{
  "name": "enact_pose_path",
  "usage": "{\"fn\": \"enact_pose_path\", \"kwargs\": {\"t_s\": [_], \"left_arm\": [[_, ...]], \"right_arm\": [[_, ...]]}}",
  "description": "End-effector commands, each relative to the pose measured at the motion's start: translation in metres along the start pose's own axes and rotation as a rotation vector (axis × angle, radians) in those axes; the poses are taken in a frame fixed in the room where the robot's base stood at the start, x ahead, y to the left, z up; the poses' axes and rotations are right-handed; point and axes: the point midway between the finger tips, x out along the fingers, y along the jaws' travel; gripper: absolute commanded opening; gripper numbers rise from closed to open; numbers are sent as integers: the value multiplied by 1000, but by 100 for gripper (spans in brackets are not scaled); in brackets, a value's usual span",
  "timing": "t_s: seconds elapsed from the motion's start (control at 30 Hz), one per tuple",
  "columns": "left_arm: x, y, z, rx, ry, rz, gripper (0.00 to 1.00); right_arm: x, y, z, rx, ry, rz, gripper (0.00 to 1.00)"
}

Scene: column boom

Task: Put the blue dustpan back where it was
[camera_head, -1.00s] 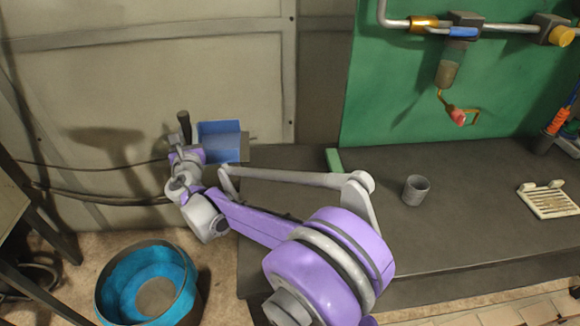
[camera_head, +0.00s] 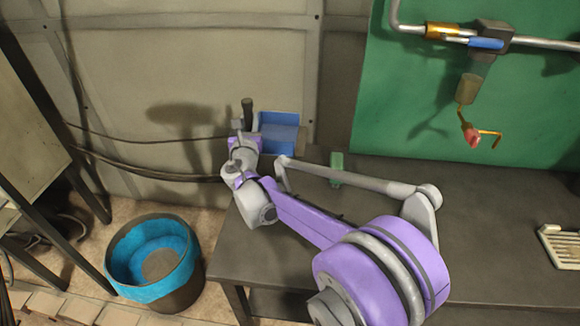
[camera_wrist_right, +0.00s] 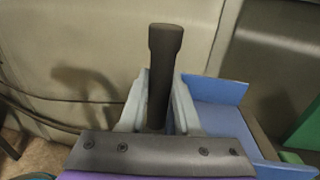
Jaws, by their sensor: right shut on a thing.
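The blue dustpan (camera_head: 280,140) shows near the back left part of the dark table (camera_head: 480,235), in front of the beige wall panels. My right gripper (camera_head: 246,140) is shut on its dark handle (camera_head: 247,112), which stands upright between the fingers. In the right wrist view the handle (camera_wrist_right: 164,70) rises between the two pale fingers of my right gripper (camera_wrist_right: 160,100). The blue pan (camera_wrist_right: 222,120) extends to the right of the fingers there. I cannot tell whether the pan touches the table. My left gripper is not in view.
A small green block (camera_head: 336,168) stands on the table right of the dustpan. A blue-lined bin (camera_head: 155,263) stands on the floor at left. A pipe (camera_head: 410,26) with a red-handled fitting (camera_head: 472,136) hangs before the green panel. Cables (camera_head: 150,175) run along the wall.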

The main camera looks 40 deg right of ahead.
Motion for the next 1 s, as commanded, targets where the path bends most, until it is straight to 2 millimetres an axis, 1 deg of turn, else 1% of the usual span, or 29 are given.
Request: {"fn": "enact_pose_path", "kwargs": {"t_s": [0.1, 0.17, 0.4, 0.67, 0.83, 0.9, 1.0], "left_arm": [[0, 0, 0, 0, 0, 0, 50], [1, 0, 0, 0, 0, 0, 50], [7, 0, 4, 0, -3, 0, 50], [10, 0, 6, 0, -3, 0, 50], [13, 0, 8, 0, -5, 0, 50], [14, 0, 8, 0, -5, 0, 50], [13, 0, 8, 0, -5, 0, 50]], "right_arm": [[0, 0, -1, -1, 0, 0, 0], [0, 0, -7, -1, 0, 0, 0], [0, 0, -51, -1, 0, 0, 0], [0, 0, -73, -1, 0, 0, 0], [0, 1, -97, -1, 0, 0, 0], [0, 1, -101, -1, 0, 0, 0], [0, 0, -100, -1, 0, 0, 0]]}}
